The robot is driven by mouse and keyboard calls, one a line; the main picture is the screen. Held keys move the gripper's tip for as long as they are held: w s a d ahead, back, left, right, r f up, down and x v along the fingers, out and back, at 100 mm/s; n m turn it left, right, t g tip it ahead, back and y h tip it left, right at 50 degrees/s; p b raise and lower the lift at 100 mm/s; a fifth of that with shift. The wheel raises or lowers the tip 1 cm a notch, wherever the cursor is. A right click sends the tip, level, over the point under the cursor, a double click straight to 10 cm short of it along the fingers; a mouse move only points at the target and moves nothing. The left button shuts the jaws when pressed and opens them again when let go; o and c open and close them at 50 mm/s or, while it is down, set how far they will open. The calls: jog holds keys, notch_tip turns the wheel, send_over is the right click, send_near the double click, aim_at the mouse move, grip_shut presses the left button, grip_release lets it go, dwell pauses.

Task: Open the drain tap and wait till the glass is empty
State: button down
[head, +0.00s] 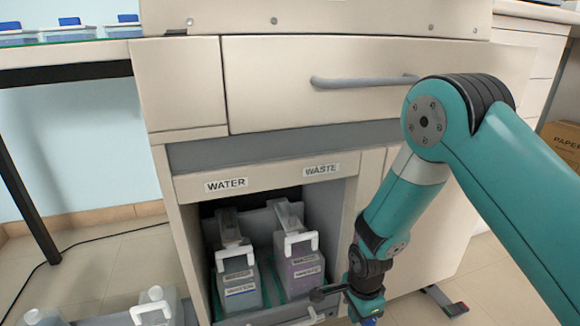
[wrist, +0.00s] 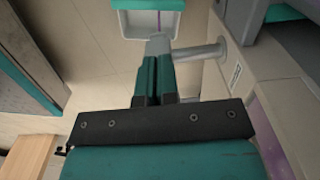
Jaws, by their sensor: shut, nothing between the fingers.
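My gripper (wrist: 157,62) is shut with nothing between its fingers. In the head view my gripper (head: 368,319) is at the bottom edge, right of the open cabinet bay, and its tips are cut off. In the wrist view a grey bar with a round flange, which looks like the drain tap (wrist: 198,52), lies just past the fingertips. Its grey end block overlaps the tips; I cannot tell if they touch. Beyond it is a white-rimmed vessel (wrist: 127,20) with a thin purple line down its middle, possibly a stream. I cannot make out the glass or its level for sure.
The bay holds a canister under the WATER label (head: 239,290) and one under the WASTE label (head: 298,272). A drawer with a grey handle (head: 362,82) is above. More canisters (head: 156,308) stand on the floor at lower left. Clear floor (head: 115,262) lies left of the cabinet.

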jog(key=shift+w+f+p, duration=0.2)
jog(key=shift+f+p, duration=0.15)
jog(key=shift+f, duration=0.4)
jog(key=shift+w+d, duration=0.15)
jog(key=shift+w, duration=0.1)
jog(key=shift+p, duration=0.4)
notch_tip(320, 180, up, 6)
jog(key=a+p, duration=0.1)
jog(key=p, duration=0.5)
jog(key=shift+r, duration=0.2)
